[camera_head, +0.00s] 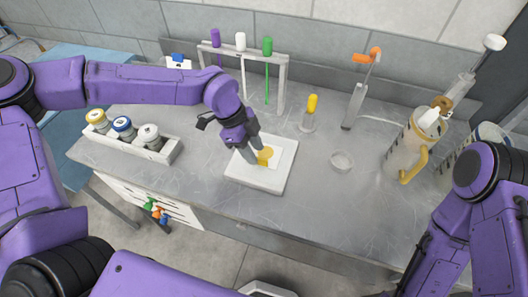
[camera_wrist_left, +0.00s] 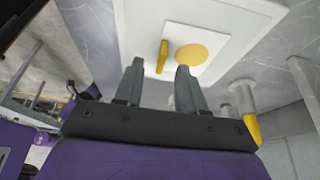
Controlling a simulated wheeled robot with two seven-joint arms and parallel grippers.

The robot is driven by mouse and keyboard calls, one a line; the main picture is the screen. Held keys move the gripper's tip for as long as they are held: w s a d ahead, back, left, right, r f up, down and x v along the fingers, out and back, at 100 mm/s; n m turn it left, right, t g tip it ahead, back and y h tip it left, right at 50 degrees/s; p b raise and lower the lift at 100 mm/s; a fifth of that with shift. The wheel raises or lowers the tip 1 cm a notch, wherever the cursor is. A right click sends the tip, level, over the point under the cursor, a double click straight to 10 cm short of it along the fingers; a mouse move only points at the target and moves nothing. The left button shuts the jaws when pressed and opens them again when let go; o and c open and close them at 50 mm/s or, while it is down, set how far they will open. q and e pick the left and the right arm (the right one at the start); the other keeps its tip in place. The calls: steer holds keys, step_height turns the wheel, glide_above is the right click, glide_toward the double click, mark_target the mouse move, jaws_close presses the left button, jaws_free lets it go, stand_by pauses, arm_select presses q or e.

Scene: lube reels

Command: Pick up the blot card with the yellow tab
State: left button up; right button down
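The blot card (camera_head: 284,148) is a white sheet lying on a white square board (camera_head: 262,182) on the metal bench. In the left wrist view the card (camera_wrist_left: 212,68) carries a round yellow spot (camera_wrist_left: 191,51) and a narrow yellow tab (camera_wrist_left: 163,56). My left gripper (camera_head: 252,156) points down at the card's left side. In the left wrist view its two fingers (camera_wrist_left: 159,72) are apart with nothing between them, and the tab appears just beyond the gap between the tips. Contact with the card cannot be told. My right arm is at the lower right; its gripper is not visible.
A rack (camera_head: 284,72) with purple, white and green-topped sticks stands behind the board. A yellow-topped bottle (camera_head: 309,115) and a small clear dish (camera_head: 342,161) are to its right. A white holder with jars (camera_head: 160,151) stands left. A jug (camera_head: 407,150) is at right. The front right bench is clear.

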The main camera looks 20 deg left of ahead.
mark_target(259, 158)
arm_select(q)
steer(key=x, duration=0.3)
steer(key=shift+w+d+f+p, duration=0.15)
steer(key=shift+d+p, duration=0.05)
steer(key=shift+p, duration=0.1)
jaws_close()
